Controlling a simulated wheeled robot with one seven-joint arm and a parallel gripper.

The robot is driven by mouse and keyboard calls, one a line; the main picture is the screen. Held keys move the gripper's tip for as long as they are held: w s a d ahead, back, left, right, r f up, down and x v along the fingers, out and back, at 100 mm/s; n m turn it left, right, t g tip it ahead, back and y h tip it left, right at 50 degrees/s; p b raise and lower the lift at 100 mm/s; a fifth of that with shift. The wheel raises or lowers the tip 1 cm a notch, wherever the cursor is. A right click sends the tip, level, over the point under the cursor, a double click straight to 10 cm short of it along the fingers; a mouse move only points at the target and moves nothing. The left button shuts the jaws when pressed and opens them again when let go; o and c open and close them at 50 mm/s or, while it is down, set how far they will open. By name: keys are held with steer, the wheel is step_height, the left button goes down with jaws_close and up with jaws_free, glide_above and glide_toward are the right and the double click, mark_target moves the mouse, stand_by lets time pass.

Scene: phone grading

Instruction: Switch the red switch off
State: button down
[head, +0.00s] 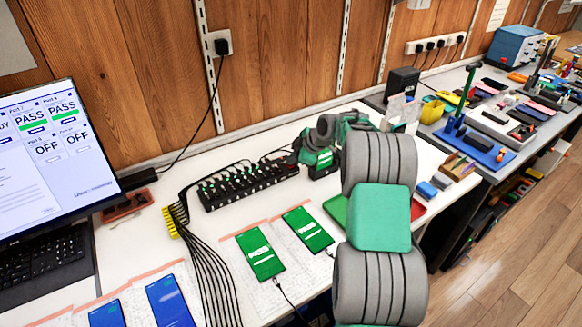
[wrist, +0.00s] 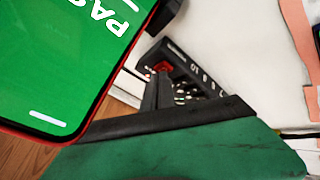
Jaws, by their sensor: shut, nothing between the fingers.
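The red switch (wrist: 163,67) shows in the wrist view as a small red rocker at one end of a black strip (wrist: 176,56) with sockets or holes. My gripper (wrist: 160,77) is shut and empty. Its dark fingertips lie right at the red switch in the picture and cover part of it. I cannot tell whether they touch it.
A green PASS phone with a red edge (wrist: 60,55) is close on the left. Two green phones (head: 260,252) (head: 308,229) lie on the white table, with a black multi-port hub (head: 248,186) behind and black cables (head: 205,262) nearby. A monitor (head: 48,155) stands left.

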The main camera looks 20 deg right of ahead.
steer(key=shift+s+f+b, duration=0.1)
steer(key=shift+f+b, duration=0.2)
steer(key=shift+f, duration=0.05)
steer(key=shift+r, duration=0.1)
stand_by(0.4)
steer(key=shift+r, duration=0.7)
steer(key=shift+w+a+r+p, duration=0.15)
steer(key=shift+r+p, duration=0.35)
steer(key=shift+r, duration=0.35)
steer(key=shift+w+d+r+p, duration=0.1)
steer(key=shift+w+r+p, duration=0.1)
steer(key=shift+r+p, duration=0.45)
steer(key=shift+w+a+r+p, duration=0.15)
steer(key=shift+r+p, duration=0.15)
steer(key=shift+r, duration=0.75)
steer(key=shift+d, duration=0.1)
steer(key=shift+f, duration=0.1)
